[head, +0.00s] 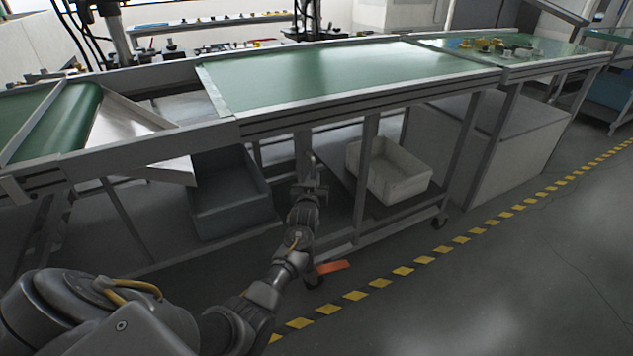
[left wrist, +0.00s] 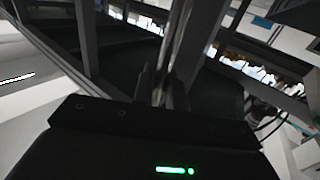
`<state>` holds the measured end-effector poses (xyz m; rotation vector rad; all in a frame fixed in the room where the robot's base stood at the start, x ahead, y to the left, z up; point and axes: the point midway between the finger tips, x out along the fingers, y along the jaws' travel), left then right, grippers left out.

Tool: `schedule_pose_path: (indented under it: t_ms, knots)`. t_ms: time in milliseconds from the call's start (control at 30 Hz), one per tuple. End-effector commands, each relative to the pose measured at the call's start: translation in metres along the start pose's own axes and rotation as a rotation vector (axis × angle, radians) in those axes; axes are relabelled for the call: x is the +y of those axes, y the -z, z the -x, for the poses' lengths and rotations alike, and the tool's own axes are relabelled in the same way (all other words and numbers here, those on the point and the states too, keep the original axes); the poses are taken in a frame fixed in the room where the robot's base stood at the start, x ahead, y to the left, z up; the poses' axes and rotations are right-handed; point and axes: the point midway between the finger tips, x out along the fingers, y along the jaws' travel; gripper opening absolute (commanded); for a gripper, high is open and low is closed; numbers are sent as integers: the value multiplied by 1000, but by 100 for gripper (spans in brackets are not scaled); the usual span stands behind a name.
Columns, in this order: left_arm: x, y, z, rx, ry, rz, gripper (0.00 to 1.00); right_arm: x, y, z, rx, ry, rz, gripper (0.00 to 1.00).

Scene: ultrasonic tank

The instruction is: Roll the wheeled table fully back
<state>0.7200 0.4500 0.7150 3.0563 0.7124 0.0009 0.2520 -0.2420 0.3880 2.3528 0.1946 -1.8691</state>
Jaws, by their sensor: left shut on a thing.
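The wheeled table (head: 350,113) has a long green top in a grey metal frame, with legs, a lower shelf and casters on the floor, in the middle of the head view. My left gripper (head: 308,172) reaches in under the table's front edge. It is shut on an upright grey metal bar of the table. In the left wrist view the fingers (left wrist: 162,85) close around this bar, and the dark gripper body hides the lower part of the picture. My right gripper is in neither view.
A white crate (head: 391,171) stands on the lower shelf. A grey-blue bin (head: 228,192) and a conveyor with a green belt (head: 57,121) are at the left. An orange tag (head: 333,267) lies near a front caster. Yellow-black floor tape (head: 403,271) runs in front; the floor beyond is clear.

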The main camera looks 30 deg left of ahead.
Motion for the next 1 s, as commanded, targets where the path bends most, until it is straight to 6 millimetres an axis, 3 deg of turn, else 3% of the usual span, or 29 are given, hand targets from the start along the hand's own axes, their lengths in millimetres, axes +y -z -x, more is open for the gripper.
schedule_pose_path:
  t_ms: [333,367,500,833,1000]
  knots:
    - [-3,3,-2,4,9,0,0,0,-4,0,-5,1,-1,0]
    - [-3,3,-2,4,9,0,16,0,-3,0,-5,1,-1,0]
    - [-2,2,-2,3,7,0,32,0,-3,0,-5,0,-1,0]
    - [0,1,3,1,3,0,32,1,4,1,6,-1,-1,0]
    - [2,2,27,1,1,0,32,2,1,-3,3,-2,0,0]
